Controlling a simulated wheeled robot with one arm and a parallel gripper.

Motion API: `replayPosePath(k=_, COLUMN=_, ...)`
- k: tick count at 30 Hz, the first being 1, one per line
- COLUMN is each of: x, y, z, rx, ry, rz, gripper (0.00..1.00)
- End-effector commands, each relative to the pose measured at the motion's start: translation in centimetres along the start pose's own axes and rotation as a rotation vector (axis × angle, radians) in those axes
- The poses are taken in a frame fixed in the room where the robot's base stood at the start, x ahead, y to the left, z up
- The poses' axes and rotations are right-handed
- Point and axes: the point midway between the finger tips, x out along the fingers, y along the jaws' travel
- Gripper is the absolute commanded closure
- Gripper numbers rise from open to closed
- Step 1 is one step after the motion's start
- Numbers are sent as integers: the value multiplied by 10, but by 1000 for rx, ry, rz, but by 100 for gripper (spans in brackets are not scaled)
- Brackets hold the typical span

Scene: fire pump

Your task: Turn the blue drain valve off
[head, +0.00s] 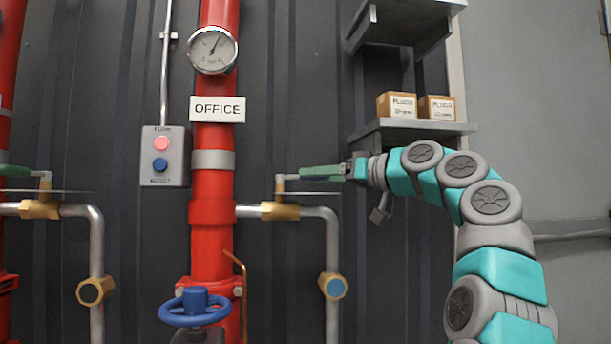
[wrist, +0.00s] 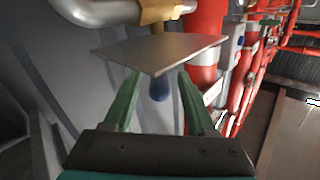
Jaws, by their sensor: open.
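The drain valve beside the OFFICE riser has a brass body (head: 280,211) and a grey lever arm (head: 289,178) pointing right, towards my gripper. In the wrist view, a blue rounded piece (wrist: 160,89), seemingly the lever's grip, shows between my fingers below a flat grey plate (wrist: 160,50). The plate hides part of it. My gripper (head: 318,173) reaches in from the right at lever height, just above the thin plate. In the wrist view, the green fingers of my gripper (wrist: 158,95) are apart, one on each side of the blue piece. Contact cannot be told.
The red riser (head: 212,160) stands left of the valve, with a blue handwheel (head: 195,307) low down and a button box (head: 165,157) beside it. A shelf (head: 412,128) with small boxes is above my arm. A silver drain pipe (head: 332,240) runs down below.

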Motion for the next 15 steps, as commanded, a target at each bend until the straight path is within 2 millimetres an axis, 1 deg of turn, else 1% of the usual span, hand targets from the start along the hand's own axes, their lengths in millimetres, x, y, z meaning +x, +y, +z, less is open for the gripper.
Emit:
replayPosePath(k=1, x=9, y=0, z=0, rx=1, ry=-3, rz=0, gripper=43)
replayPosePath(k=3, x=20, y=0, z=0, rx=1, ry=-5, rz=0, gripper=43)
replayPosePath(k=6, x=31, y=0, z=1, rx=2, ry=-6, rz=-1, gripper=43)
replayPosePath(k=9, x=36, y=0, z=1, rx=2, ry=-4, rz=-1, gripper=43)
replayPosePath(k=15, x=36, y=0, z=2, rx=2, ry=-3, rz=-1, gripper=43)
